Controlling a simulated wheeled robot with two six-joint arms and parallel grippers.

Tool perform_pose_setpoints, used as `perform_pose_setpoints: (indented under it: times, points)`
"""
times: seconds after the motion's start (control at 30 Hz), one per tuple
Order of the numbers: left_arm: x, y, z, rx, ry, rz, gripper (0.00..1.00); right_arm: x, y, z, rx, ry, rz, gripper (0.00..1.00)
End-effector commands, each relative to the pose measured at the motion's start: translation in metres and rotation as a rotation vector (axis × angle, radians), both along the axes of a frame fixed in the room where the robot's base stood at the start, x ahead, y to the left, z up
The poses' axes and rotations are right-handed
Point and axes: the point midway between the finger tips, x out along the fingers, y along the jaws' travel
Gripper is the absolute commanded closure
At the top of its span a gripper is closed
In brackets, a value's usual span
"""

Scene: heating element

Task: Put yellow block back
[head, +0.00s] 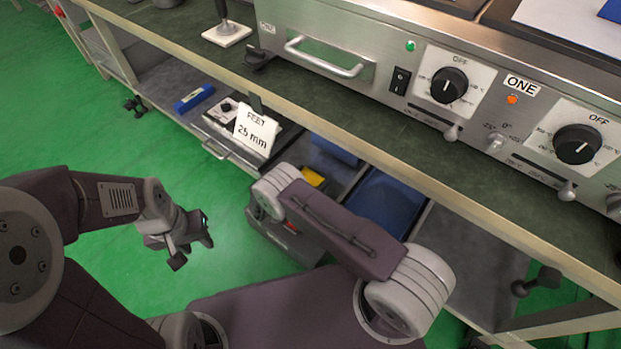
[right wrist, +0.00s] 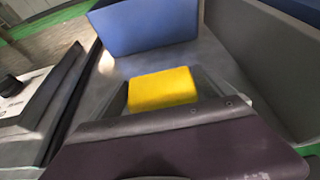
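The yellow block (head: 312,178) shows in the head view beyond my right wrist, partly hidden by it. In the right wrist view the yellow block (right wrist: 162,88) sits between the two grey fingers of my right gripper (right wrist: 165,92), which appear shut on its sides. Whether it touches the surface below is unclear. In the head view my right arm hides the right fingertips. My left gripper (head: 195,242) is open and empty over the green floor, left of the shelf.
A blue bin (head: 385,202) and a blue panel (right wrist: 150,25) are near the block. A white "25 mm" card (head: 255,130) stands on a device on the lower shelf. The upper bench (head: 380,140) overhangs the shelf, carrying a metal heater panel (head: 330,30). A blue item (head: 194,98) lies at left.

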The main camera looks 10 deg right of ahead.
Motion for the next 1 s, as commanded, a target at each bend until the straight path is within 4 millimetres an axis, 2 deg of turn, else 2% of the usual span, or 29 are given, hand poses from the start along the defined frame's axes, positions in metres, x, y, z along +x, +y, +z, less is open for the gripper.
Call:
perform_pose_setpoints:
  times: [0.33, 0.8, 1.0]
  points:
    - [0.000, 0.000, 0.007, 0.000, 0.000, 0.000, 0.64, -0.001, 0.002, 0.007, 0.000, 0.000, 0.001, 0.00]
    - [0.000, 0.000, 0.049, 0.000, 0.000, 0.000, 0.64, -0.056, 0.073, 0.045, 0.000, -0.002, 0.004, 0.00]
    - [0.000, 0.000, 0.053, 0.000, 0.000, 0.000, 0.64, -0.068, 0.087, 0.049, 0.001, -0.001, 0.000, 0.00]
